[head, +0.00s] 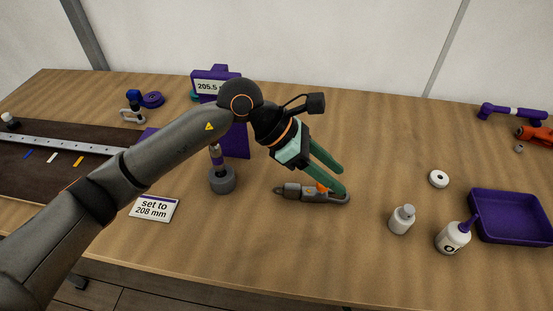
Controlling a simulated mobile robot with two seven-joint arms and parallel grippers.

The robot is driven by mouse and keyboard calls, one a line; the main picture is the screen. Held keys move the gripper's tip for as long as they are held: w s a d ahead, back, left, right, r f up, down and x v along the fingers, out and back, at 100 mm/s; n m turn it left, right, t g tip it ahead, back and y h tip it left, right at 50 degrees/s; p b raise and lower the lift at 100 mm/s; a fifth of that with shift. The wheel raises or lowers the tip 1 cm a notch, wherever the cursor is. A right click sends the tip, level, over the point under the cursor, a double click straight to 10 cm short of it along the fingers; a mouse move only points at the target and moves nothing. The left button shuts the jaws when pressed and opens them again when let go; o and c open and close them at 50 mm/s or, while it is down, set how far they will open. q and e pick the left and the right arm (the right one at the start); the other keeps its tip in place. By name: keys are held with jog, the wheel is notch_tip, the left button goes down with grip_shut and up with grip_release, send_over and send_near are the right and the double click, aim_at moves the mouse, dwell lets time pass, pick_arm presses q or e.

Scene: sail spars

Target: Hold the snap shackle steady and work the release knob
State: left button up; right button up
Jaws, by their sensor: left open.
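My right gripper is not in view.
A purple stand (235,143) and a grey round-based post (222,180) stand left of the shackle. A "set to 208 mm" card (154,208) lies further left. Bottles (453,238), a white ring (438,178) and a purple tray (482,195) are right. Bench in front is clear.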

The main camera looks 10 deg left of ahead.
aim_at(289, 186)
pick_arm(q)
jog(key=w+a+f+y, duration=0.1)
jog(key=a+y, duration=0.1)
jog(key=a, duration=0.1)
jog(key=w+a+y, duration=0.1)
jog(key=a, duration=0.3)
jog(key=w+a+f+y, duration=0.1)
jog(key=a+y, duration=0.1)
jog(key=a, duration=0.1)
jog(key=shift+w+a+f+t+y, duration=0.15)
jog(key=shift+a+f+t+y, duration=0.15)
jog(key=x, duration=0.7)
jog(key=shift+d+f, duration=0.1)
jog(key=shift+f, duration=0.2)
grip_shut()
jog(key=shift+f, duration=0.1)
dwell(1.6)
jog(key=shift+o, duration=0.7)
grip_release()
grip_shut()
dwell(2.1)
